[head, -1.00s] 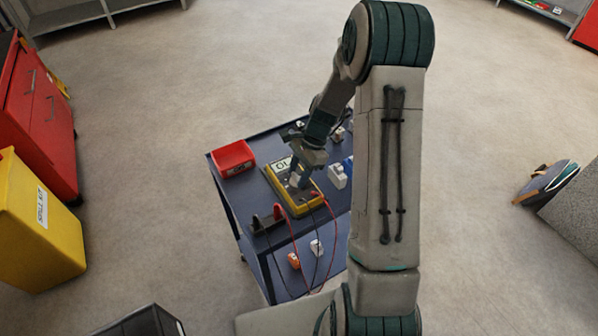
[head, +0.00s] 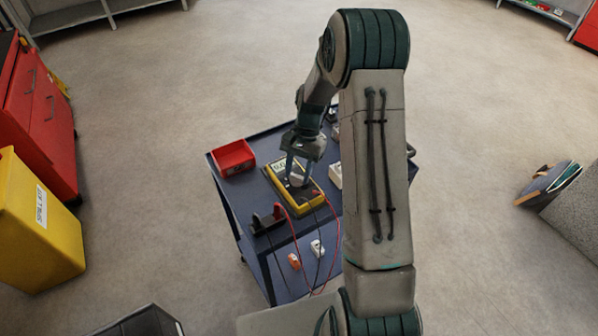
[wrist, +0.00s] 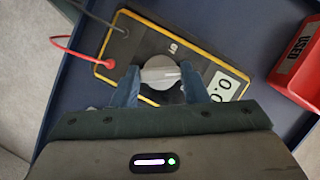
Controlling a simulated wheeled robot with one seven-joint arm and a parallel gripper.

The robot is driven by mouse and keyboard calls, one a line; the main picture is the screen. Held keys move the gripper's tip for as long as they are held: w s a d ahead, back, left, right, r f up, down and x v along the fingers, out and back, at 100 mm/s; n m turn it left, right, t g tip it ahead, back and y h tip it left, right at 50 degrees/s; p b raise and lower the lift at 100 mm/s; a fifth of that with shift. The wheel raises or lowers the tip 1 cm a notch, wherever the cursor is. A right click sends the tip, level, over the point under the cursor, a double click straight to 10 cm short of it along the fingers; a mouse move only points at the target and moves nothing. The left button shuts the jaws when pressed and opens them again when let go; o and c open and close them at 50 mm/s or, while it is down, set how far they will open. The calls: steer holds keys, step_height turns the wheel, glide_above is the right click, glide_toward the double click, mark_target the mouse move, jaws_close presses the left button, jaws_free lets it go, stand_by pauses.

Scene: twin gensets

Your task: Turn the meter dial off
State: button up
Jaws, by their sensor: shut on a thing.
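The yellow-and-dark meter (head: 311,203) lies on the blue cart top; it also shows in the wrist view (wrist: 200,45). Its round pale grey dial (wrist: 160,72) sits mid-face, with a light line across it. The display (wrist: 226,87) seems to read 0.0, so the meter looks powered. My gripper (wrist: 160,82) is over the meter, its two blue fingers shut on opposite sides of the dial. In the head view my gripper (head: 296,180) points down at the dial. The dial's near edge and its markings are partly hidden by my gripper.
A red bin (head: 233,158) labelled USED stands left of the meter. Red and black leads (wrist: 75,50) run from the meter over the cart's edge. A dark holder (head: 268,221) stands at the front. Small white and orange items lie on the lower shelf.

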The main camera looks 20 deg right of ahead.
steer(key=n+h, duration=0.1)
steer(key=n, duration=0.1)
steer(key=n+h+b, duration=0.1)
steer(key=n, duration=0.2)
steer(key=shift+w+a+n+g, duration=0.1)
steer(key=shift+a+n+g, duration=0.1)
steer(key=shift+n+g, duration=0.15)
steer(key=n+h, duration=0.2)
steer(key=n, duration=0.3)
steer(key=shift+a+b, duration=0.1)
steer(key=shift+b, duration=0.3)
steer(key=shift+n, duration=0.35)
steer(key=o, duration=1)
steer(key=shift+b+v, duration=0.45)
steer(key=shift+v, duration=6.45)
steer(key=shift+w+a, duration=0.1)
steer(key=shift+a, duration=0.05)
